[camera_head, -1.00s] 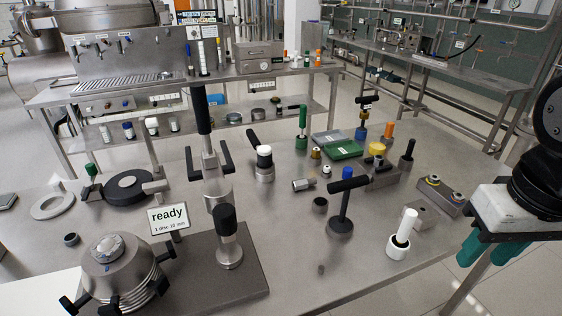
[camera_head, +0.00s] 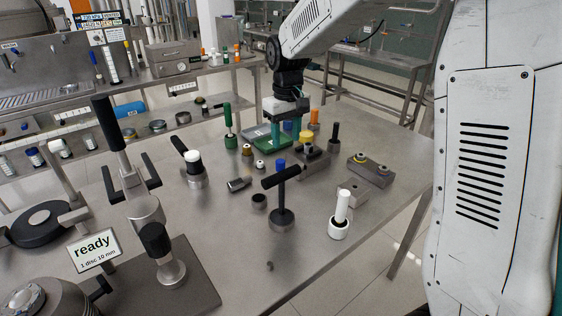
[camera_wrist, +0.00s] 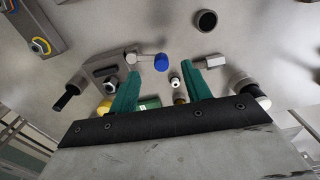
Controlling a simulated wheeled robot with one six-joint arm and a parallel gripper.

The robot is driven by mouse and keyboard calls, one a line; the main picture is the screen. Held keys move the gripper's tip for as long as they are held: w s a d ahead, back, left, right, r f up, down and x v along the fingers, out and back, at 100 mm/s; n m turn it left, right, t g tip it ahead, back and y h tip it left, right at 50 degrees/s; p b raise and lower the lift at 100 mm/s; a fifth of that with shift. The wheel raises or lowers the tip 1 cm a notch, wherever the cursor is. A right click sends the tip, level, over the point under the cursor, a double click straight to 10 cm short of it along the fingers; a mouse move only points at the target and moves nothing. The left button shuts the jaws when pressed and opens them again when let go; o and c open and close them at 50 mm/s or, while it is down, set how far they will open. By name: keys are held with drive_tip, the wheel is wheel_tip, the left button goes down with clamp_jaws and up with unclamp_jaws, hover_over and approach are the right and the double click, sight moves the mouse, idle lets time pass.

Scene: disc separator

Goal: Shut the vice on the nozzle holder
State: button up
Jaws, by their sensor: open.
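The grey vice (camera_head: 316,166) stands on the steel table right of centre. In the wrist view its body (camera_wrist: 101,66) is at upper left, with a lever ending in a blue knob (camera_wrist: 161,62). The knob also shows in the head view (camera_head: 281,164). A dark piece with a metal ring (camera_wrist: 111,84), probably the nozzle holder, sits at the vice; I cannot tell how tightly. My gripper (camera_head: 287,130) is open and empty above the table's far part, near the vice. In the wrist view the blue knob appears between its green fingertips (camera_wrist: 165,72), apart from them.
A yellow-topped part (camera_head: 305,137) and a black-handled tool (camera_head: 334,136) stand close to the vice. A black T-handle (camera_head: 281,190) stands in front of the blue knob. A grey block with ringed holes (camera_head: 371,170) is to the right. The near right tabletop is mostly clear.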

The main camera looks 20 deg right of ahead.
sight(280, 161)
drive_tip(key=w+f, duration=0.3)
drive_tip(key=shift+w+a+f, duration=0.15)
drive_tip(key=shift+w+a, duration=0.05)
drive_tip(key=shift+a, duration=0.05)
wheel_tip(280, 161, down, 8)
drive_tip(key=shift+r, duration=0.25)
clamp_jaws()
drive_tip(key=shift+n, duration=0.3)
